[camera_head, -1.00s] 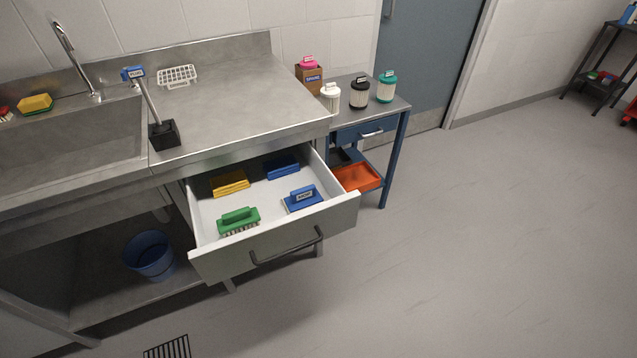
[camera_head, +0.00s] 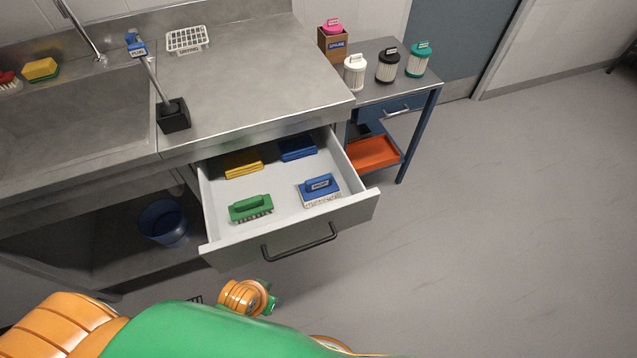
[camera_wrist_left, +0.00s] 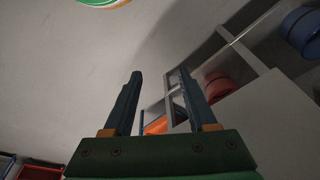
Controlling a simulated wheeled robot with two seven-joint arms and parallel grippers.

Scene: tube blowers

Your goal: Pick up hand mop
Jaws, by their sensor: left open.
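The open white drawer (camera_head: 240,228) holds several cleaning tools. A blue-handled piece with a pale fringe below (camera_head: 320,187), which looks like the hand mop, sits at its front right; its label is too small to read. A green brush (camera_head: 250,208) lies to its left. My left arm comes in at the bottom of the head view, with its orange wrist below the drawer front. In the left wrist view my left gripper (camera_wrist_left: 160,73) is open, with nothing between its fingers. It is apart from the drawer's tools. My right gripper is out of view.
A yellow block (camera_head: 243,163) and a blue block (camera_head: 298,148) lie at the drawer's back. The drawer front has a dark handle (camera_head: 300,243). A steel counter (camera_head: 240,75) overhangs behind. A blue side table (camera_head: 430,125) with jars stands right. Floor at right is clear.

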